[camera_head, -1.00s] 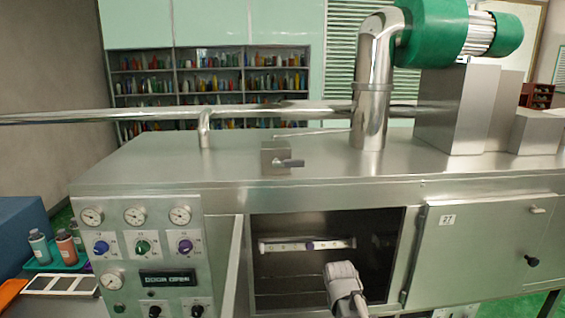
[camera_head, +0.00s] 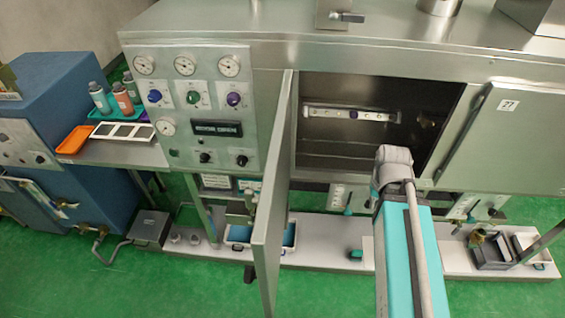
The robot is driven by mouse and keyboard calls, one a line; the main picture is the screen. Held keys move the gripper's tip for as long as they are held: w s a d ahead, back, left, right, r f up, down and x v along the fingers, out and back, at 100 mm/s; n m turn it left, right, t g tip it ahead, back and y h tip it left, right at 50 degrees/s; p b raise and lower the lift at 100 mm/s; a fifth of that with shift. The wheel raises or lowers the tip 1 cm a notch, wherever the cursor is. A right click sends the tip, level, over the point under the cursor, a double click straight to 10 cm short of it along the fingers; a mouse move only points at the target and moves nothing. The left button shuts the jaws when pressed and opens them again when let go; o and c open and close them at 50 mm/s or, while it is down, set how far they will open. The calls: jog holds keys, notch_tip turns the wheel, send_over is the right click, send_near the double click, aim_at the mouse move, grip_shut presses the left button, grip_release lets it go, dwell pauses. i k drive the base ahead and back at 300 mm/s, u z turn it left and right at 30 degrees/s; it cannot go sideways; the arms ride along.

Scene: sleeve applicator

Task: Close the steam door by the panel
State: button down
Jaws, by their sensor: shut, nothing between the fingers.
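The steam door by the panel (camera_head: 272,200) stands open, swung out toward me and seen nearly edge-on. A dark knob (camera_head: 248,273) shows at its lower left side. The control panel (camera_head: 197,107), with gauges, coloured knobs and a dark display, is just left of the door. The open chamber (camera_head: 345,145) is to the door's right, with a pale perforated bar (camera_head: 350,114) inside. My arm reaches up from the bottom, right of the door and apart from it in the picture. My gripper is not visible.
A low shelf (camera_head: 325,258) with trays and small boxes runs under the machine. A blue cabinet (camera_head: 50,120) and a side table with bottles (camera_head: 100,98) are at the left. Green floor is clear in front.

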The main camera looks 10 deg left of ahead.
aim_at(266, 241)
jog(key=z, duration=0.85)
jog(key=k, duration=1.5)
jog(key=u, duration=1)
